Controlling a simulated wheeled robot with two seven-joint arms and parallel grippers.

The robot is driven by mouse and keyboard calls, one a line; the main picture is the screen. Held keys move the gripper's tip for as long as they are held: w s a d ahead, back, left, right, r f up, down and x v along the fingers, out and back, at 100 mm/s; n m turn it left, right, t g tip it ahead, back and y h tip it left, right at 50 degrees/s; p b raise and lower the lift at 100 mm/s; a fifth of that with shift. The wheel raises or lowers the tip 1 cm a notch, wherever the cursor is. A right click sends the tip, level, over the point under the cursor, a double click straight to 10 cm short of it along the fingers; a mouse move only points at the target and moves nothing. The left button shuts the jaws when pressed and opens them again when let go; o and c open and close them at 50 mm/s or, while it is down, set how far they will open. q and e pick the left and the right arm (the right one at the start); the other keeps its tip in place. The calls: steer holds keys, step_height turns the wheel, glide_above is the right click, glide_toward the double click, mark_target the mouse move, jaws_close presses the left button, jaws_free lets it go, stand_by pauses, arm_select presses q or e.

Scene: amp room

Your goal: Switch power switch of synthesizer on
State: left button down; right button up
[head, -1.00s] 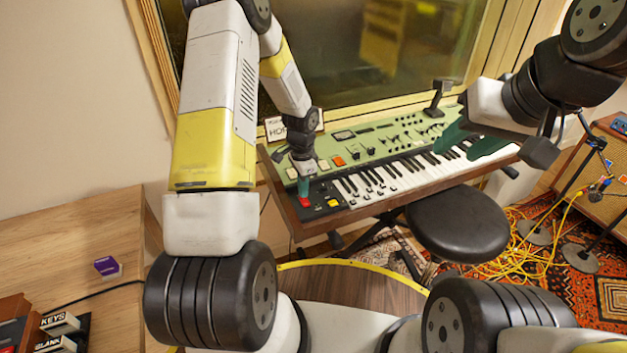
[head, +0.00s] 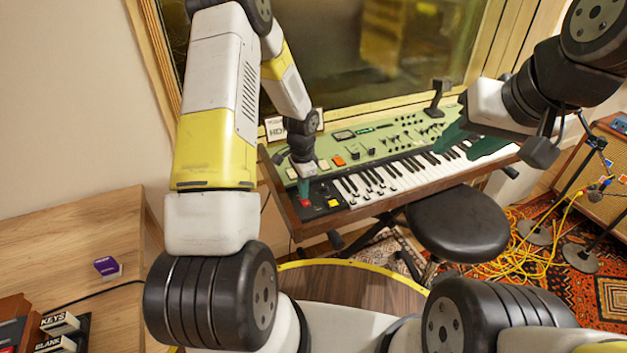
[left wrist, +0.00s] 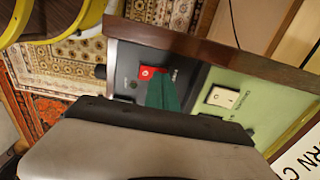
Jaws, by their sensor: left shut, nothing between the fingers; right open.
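The synthesizer (head: 372,147) has a green panel and a piano keyboard, and stands below the window. Its red switch (head: 305,203) sits on the dark section at the left end. It also shows in the left wrist view as a red square (left wrist: 147,73) with a white mark. My left gripper (head: 304,191) is shut and empty, pointing down at the red switch. In the left wrist view its teal fingers (left wrist: 163,94) partly overlap the switch edge; I cannot tell whether they touch. My right gripper (head: 470,141) is open and empty above the right part of the keyboard.
A black round stool (head: 457,222) stands in front of the keys. A yellow button (head: 333,203) is right of the red switch. A pale rocker switch (left wrist: 223,97) is on the green panel. Yellow cables (head: 497,262) lie on the rug. A wooden desk (head: 60,235) is at left.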

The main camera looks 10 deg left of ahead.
arm_select(q)
step_height(320, 180, up, 6)
steer(key=shift+r, duration=0.25)
stand_by(0.5)
steer(key=s+r+n+t, duration=0.1)
steer(key=s+r+n, duration=0.15)
steer(key=r, duration=0.75)
steer(key=s+r+n+t, duration=0.2)
steer(key=s+r, duration=0.2)
steer(key=r, duration=0.5)
steer(key=s+d+r+n+t+h, duration=0.1)
steer(key=s+r+n, duration=0.2)
steer(key=s, duration=0.6)
steer(key=s+d+r+n+t+h, duration=0.1)
steer(key=s+r+n+t, duration=0.1)
steer(key=s+r, duration=0.6)
steer(key=shift+s+n, duration=0.4)
steer(key=shift+n, duration=0.15)
